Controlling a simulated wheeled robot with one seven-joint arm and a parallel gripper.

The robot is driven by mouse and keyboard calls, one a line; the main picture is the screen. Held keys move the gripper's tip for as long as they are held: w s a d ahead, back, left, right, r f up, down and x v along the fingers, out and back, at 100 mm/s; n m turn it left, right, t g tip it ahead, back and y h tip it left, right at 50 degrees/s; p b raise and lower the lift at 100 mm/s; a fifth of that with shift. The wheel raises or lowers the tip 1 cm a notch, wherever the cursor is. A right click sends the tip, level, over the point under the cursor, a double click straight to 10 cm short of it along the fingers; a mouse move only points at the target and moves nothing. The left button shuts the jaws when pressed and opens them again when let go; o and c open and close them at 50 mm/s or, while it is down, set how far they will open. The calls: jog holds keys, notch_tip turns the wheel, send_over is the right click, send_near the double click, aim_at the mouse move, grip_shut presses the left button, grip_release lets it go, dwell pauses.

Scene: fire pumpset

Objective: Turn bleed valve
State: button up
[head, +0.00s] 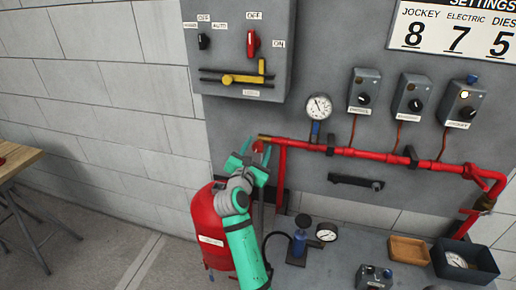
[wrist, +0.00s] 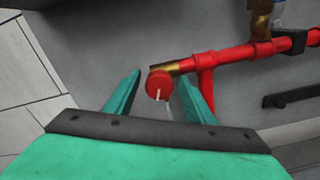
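The bleed valve is a round red knob (wrist: 159,84) with a white line on its face, at the brass left end of the red pipe (wrist: 228,55) in the wrist view. In the head view the knob (head: 257,147) is small and partly hidden by my gripper (head: 256,154). My green gripper is open, with one finger on each side of the knob in the wrist view (wrist: 159,76). Gaps show between knob and fingers in that view. I cannot tell how far the fingertips reach along the knob.
A red tank (head: 208,222) stands below and left of my gripper. A pressure gauge (head: 319,108) with a blue valve rises from the pipe. A grey switch box (head: 240,45) hangs above. A bench (head: 335,272) holds a small pump and trays.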

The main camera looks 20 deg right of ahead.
jog(key=shift+s, duration=0.1)
jog(key=v, duration=1)
jog(key=shift+s+a, duration=0.25)
